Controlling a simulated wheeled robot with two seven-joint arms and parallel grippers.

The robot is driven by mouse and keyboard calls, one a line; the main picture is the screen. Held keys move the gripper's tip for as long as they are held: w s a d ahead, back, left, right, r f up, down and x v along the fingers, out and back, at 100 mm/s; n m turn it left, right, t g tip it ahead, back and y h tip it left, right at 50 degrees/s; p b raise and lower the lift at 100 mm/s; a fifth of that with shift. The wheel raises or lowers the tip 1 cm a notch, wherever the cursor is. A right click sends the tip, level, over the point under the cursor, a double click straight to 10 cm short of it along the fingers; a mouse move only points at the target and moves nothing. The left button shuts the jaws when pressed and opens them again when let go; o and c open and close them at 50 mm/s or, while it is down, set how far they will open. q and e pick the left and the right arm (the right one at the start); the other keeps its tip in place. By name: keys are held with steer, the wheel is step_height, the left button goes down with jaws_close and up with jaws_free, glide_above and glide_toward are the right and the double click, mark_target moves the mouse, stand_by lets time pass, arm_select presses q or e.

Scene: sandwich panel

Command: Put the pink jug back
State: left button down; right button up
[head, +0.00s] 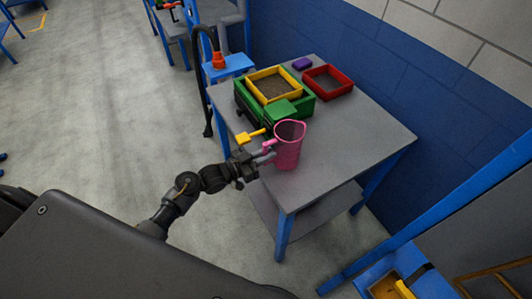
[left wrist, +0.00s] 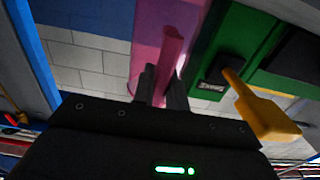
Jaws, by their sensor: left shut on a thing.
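The pink jug (head: 289,147) stands upright over the near part of the grey table (head: 345,150), with its handle toward my left gripper. I cannot tell whether its base touches the tabletop. My left gripper (head: 265,155) is shut on the jug's handle. In the left wrist view the two fingers (left wrist: 158,88) close around the pink handle, and the jug (left wrist: 165,30) fills the space beyond them. My right gripper does not show in either view.
A green machine (head: 284,110) with a yellow-framed tray (head: 274,72) and a yellow lever (head: 247,137) stands just behind the jug. A red tray (head: 327,82) and a purple block (head: 302,63) lie farther back. The table's right side is clear.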

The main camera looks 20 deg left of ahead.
arm_select(q)
steer(key=shift+f, duration=0.1)
steer(key=c, duration=1.4)
jaws_free()
steer(key=shift+s+a, duration=0.1)
steer(key=shift+s, duration=0.05)
steer(key=b+v, duration=0.2)
steer(key=v, duration=0.9)
steer(key=shift+s+a+b, duration=0.2)
steer(key=shift+s+b, duration=0.1)
steer(key=shift+b, duration=0.05)
